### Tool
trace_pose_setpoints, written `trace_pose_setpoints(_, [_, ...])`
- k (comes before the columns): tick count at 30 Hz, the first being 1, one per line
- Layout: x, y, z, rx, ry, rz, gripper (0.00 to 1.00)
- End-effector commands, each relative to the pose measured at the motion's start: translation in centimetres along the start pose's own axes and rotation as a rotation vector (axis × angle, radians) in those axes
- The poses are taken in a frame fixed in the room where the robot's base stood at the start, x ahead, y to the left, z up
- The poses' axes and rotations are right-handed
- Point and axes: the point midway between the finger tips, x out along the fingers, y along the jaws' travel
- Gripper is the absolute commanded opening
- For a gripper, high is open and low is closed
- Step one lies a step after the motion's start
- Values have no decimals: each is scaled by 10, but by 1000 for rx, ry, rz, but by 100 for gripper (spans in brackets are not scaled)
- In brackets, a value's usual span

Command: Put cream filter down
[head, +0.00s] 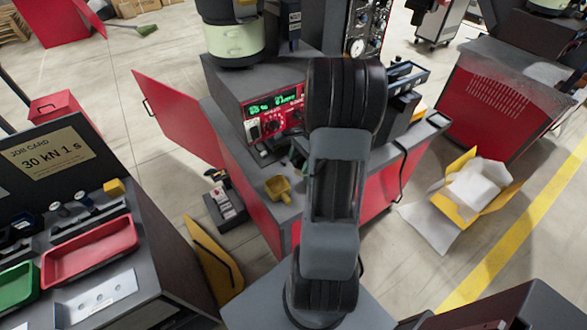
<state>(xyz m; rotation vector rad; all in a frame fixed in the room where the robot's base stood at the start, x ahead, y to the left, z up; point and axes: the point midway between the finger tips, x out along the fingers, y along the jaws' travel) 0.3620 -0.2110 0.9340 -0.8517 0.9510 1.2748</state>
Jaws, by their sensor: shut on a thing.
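My arm rises through the middle of the head view and bends away over the red-sided workbench (377,193). My gripper is hidden behind my own arm, so its jaws and anything in them do not show. I cannot make out a separate cream filter. A pale cream round drum (236,42) with dark parts above and below it stands on the grey and red control unit (272,112) at the top. I cannot tell whether the filter is part of it.
A yellow scoop (278,188) lies on the bench's left part. A left bench carries a red tray (90,250), a green tray (18,285) and a job card reading 30 kN 1 s (48,158). A yellow box with white packing (472,190) stands on the floor at right.

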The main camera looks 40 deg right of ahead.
Motion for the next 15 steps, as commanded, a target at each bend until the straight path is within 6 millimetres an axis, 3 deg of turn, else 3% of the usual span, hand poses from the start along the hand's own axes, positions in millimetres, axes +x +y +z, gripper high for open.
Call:
trace_pose_setpoints(6, [31, -24, -6, 0, -2, 3, 34])
trace_pose_setpoints(15, [47, -36, -9, -1, -1, 3, 34])
